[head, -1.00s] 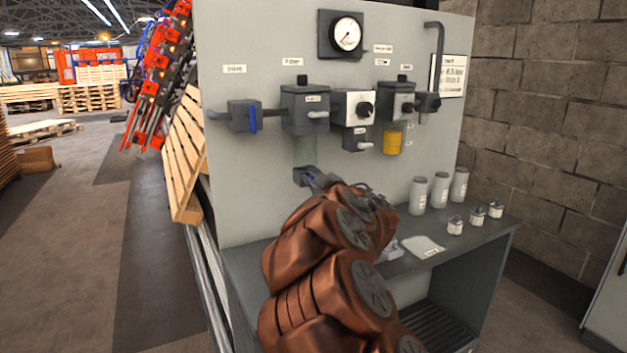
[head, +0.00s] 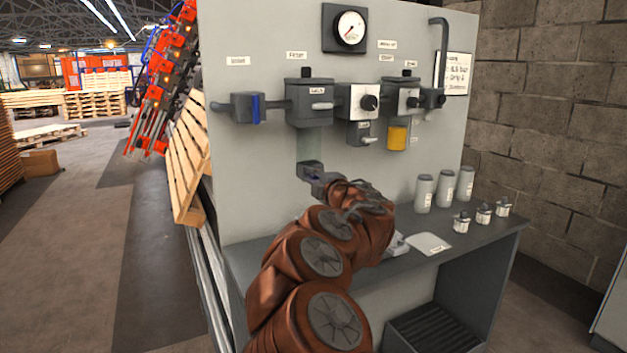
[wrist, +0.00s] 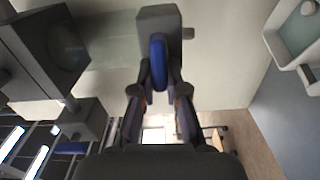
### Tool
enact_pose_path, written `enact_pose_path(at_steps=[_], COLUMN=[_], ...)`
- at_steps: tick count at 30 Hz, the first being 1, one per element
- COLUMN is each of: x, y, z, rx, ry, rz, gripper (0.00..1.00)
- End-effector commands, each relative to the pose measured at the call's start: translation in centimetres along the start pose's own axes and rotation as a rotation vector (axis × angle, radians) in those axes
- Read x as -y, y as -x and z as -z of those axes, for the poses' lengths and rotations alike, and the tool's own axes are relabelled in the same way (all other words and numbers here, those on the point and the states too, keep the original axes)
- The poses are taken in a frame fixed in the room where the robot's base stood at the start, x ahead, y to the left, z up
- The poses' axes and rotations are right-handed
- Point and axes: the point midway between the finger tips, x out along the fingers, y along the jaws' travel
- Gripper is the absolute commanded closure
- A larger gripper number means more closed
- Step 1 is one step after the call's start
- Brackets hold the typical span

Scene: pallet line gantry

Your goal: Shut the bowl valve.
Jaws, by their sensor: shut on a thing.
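The bowl valve is a small grey block (head: 309,167) at the foot of the pale, see-through bowl (head: 310,147), under the grey filter housing (head: 309,108). My gripper (head: 324,181) is at this valve, partly hidden by my own arm in the head view. In the wrist view the valve's grey body (wrist: 158,18) carries a blue handle (wrist: 158,60). My gripper (wrist: 159,88) has a finger on each side of this handle and is shut on it. How far the handle is turned is hard to tell.
Another valve with a blue lever hanging down (head: 255,109) is at upper left. A regulator (head: 357,101), a yellow cup (head: 397,137) and a gauge (head: 350,27) are on the panel. Bottles (head: 424,193) and small jars (head: 461,222) stand on the shelf (head: 470,241) at right.

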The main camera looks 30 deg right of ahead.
Motion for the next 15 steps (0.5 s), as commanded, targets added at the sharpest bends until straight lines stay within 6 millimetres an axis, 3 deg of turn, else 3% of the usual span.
enact_pose_path(at_steps=[15], x=[0.37], y=[0.00], z=[0.00], rx=[-0.001], ry=[0.081], rz=[0.005], gripper=[1.00])
